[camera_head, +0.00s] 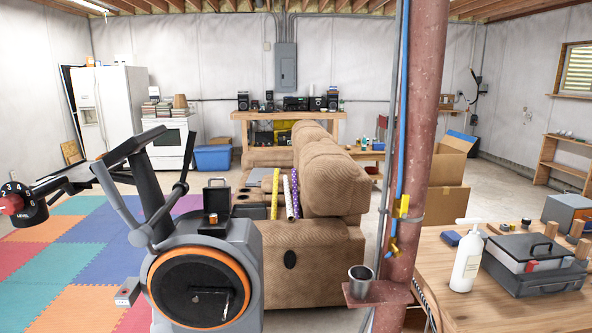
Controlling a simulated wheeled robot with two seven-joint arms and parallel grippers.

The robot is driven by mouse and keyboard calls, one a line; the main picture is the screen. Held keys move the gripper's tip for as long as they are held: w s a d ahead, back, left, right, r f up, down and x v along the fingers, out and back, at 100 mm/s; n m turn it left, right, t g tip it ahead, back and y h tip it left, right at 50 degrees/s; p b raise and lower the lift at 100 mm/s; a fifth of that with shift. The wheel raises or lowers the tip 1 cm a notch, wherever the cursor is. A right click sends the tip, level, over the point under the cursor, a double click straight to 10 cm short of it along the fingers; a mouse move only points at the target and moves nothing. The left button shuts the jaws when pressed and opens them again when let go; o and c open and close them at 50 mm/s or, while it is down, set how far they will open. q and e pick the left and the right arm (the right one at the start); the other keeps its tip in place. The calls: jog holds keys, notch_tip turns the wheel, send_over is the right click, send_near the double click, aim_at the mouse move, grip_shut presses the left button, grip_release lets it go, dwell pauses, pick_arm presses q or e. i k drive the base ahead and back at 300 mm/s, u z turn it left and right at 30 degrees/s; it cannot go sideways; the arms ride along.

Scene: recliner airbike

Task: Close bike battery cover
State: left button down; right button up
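The exercise bike (200,260) stands in the left foreground, with a round black and orange wheel housing and dark upright handlebars. On top of its housing, a small black cover (216,187) appears to stand raised. A small copper-coloured piece, perhaps a battery (211,217), shows just below and in front of it. The inside of the compartment is too small to make out. Neither of my grippers is in view.
A red post (419,130) with a small shelf and metal cup (360,277) stands right of centre. A brown recliner (330,180) is behind the bike. A wooden table (450,270) with a white bottle (466,260) is at right. Coloured floor mats (60,245) lie clear at left.

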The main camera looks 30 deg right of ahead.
aim_at(217, 200)
jog(key=z, duration=0.85)
jog(key=i, duration=0.4)
